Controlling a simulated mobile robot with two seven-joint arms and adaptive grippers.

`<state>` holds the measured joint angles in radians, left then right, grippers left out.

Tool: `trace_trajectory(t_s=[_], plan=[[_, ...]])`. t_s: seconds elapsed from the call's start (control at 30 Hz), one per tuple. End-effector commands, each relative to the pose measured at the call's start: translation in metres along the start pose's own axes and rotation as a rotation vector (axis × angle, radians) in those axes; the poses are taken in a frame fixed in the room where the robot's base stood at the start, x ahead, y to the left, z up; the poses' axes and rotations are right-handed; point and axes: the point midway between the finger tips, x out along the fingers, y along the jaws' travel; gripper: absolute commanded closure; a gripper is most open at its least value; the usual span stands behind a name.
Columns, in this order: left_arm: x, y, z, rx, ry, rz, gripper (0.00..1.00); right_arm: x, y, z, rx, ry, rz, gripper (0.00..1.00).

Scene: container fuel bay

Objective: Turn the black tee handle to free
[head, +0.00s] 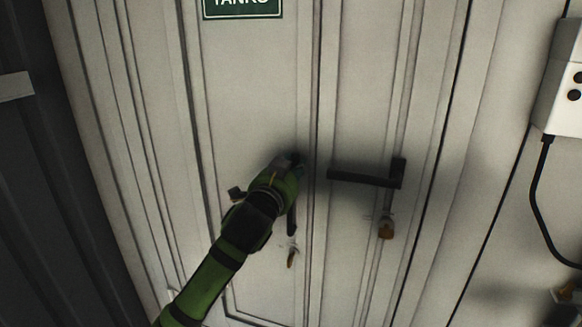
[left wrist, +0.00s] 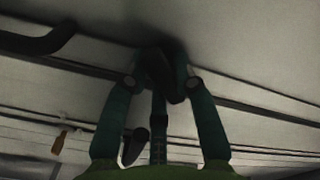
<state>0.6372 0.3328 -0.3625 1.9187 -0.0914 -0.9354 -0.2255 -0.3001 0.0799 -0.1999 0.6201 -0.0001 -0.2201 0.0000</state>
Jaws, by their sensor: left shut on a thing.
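My left gripper (head: 293,167) reaches up to the pale door and is shut on a black handle, mostly hidden behind the gripper in the head view. In the left wrist view the green fingers (left wrist: 163,78) close in on the dark handle (left wrist: 172,90) from both sides, close to the door face. A dark bar hangs below the gripper in the head view. I cannot make out the tee shape or its angle. My right gripper is not in view.
A second black handle (head: 364,180) lies almost level to the right, with a brass-coloured piece (head: 386,229) below it. Another brass-coloured piece (head: 291,258) hangs below my gripper. A green sign (head: 242,8) is above. A white box (head: 562,90) with a black cable (head: 538,205) is at right.

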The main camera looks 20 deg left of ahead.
Motion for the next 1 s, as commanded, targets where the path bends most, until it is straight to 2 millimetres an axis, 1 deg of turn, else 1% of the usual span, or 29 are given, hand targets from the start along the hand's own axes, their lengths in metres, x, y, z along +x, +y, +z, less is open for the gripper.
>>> trace_trajectory(t_s=[0.3,0.6,0.8,1.0], plan=[[0.000,0.000,-0.002,-0.307,-0.001,0.002,1.00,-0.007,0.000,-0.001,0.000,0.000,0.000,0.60],[0.000,-0.001,-0.004,-0.557,-0.001,0.002,1.00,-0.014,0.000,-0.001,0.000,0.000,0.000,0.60],[0.000,-0.001,-0.004,-0.673,0.000,0.001,1.00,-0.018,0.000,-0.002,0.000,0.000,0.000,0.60],[0.000,-0.002,-0.004,-0.742,0.000,0.000,1.00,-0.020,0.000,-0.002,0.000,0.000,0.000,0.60]])
